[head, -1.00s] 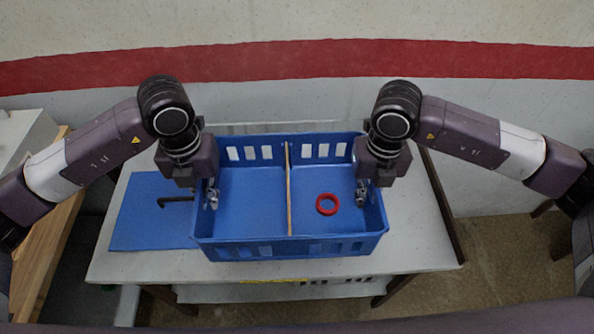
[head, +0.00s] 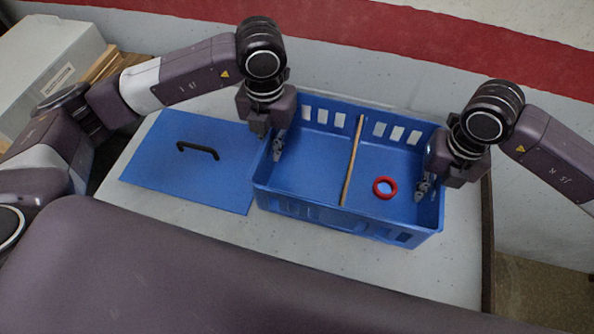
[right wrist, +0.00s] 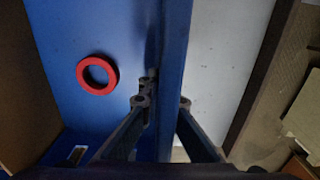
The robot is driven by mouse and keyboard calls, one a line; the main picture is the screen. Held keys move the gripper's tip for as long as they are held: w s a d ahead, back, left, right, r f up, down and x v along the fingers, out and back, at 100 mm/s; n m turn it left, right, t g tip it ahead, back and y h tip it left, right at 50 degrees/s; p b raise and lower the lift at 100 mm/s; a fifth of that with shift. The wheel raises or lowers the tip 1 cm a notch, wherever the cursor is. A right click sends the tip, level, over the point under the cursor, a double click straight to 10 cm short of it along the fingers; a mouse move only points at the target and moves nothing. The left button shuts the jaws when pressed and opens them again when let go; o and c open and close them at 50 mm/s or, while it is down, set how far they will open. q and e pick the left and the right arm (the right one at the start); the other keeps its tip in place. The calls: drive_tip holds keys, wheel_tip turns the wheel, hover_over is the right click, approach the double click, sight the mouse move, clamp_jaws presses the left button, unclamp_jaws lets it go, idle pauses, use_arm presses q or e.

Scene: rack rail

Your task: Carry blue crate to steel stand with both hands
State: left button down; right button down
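The blue crate (head: 345,222) is an open box with slotted walls, a thin wooden divider (head: 352,160) and a red ring (head: 385,187) in its right compartment. It is above the grey table; I cannot tell whether its base touches it. My left gripper (head: 273,148) is at the crate's left wall, one finger inside; its outer finger is hidden. My right gripper (head: 424,188) is at the right wall. In the right wrist view its fingers (right wrist: 165,102) straddle the crate wall (right wrist: 173,60), closed on it. I cannot pick out the steel stand.
A blue panel (head: 185,180) with a black handle (head: 198,150) lies on the grey table (head: 300,252), left of the crate. A grey box (head: 50,65) stands at the far left. A wall with a red stripe (head: 400,32) is behind. The table's right edge is close to the crate.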

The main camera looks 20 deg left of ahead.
use_arm(q)
drive_tip(key=shift+a+f, duration=0.1)
drive_tip(key=shift+f, duration=0.05)
use_arm(e)
drive_tip(key=shift+d+f, duration=0.1)
drive_tip(key=shift+f, duration=0.05)
